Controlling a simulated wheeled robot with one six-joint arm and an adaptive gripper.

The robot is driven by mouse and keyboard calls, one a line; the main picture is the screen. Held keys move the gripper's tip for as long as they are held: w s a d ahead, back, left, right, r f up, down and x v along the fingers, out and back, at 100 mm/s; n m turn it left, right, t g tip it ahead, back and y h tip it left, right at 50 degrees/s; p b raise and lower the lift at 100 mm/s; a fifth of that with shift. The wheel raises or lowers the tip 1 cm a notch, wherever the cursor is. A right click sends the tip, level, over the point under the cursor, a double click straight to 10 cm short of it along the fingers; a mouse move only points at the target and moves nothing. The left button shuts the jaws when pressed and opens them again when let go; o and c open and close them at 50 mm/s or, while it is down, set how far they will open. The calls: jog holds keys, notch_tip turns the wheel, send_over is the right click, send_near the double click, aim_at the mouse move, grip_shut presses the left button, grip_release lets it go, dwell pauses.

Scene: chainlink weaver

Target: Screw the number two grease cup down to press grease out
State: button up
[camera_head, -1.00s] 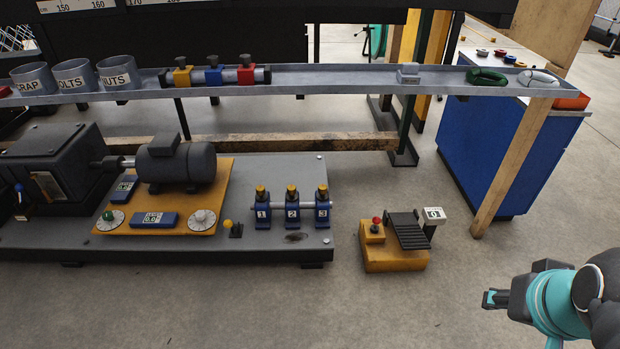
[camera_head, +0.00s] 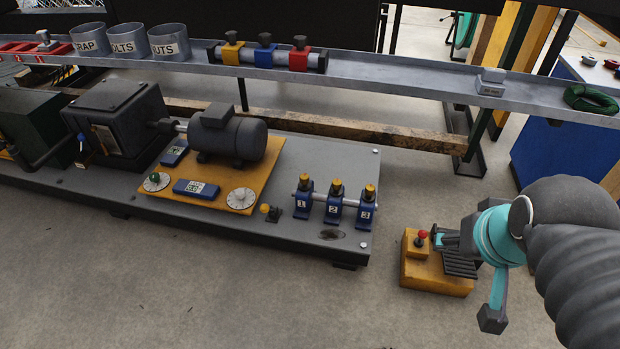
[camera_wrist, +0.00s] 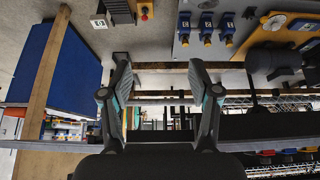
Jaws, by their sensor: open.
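Three blue grease cups with yellow caps stand in a row on the right end of the grey machine base. The number two cup (camera_head: 335,208) is in the middle, between cup one (camera_head: 303,201) and cup three (camera_head: 366,206). All three are upright. In the wrist view the row shows upside down at the upper right, with the number two cup (camera_wrist: 206,30) in the middle. My gripper (camera_head: 444,239) is to the right of the cups, over the yellow pedal unit, and touches none of them. In the wrist view its two fingers (camera_wrist: 160,76) are spread apart with nothing between them.
The yellow pedal unit (camera_head: 436,280) with a red knob is on the floor below my gripper. A grey shelf rail (camera_head: 400,85) runs behind the cups, with a wooden beam (camera_head: 330,129) under it. A small yellow-knobbed lever (camera_head: 271,212) stands left of the cups. Floor in front is clear.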

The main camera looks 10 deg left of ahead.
jog(key=w+a+f+n+t+b, duration=0.1)
jog(key=w+f+n+t+b, duration=0.35)
jog(key=w, duration=1.05)
jog(key=w+a+f+m+b, duration=0.1)
jog(key=w+f, duration=0.6)
jog(key=w, duration=0.9)
jog(key=n+y+b, duration=0.5)
jog(key=y, duration=0.5)
send_near(338, 182)
jog(key=shift+g, duration=0.25)
jog(key=b+x, duration=0.1)
jog(key=x, duration=0.9)
jog(key=shift+w+a+b, duration=0.15)
jog(key=shift+w+b, duration=0.05)
jog(key=shift+b, duration=0.2)
jog(key=c, duration=1.2)
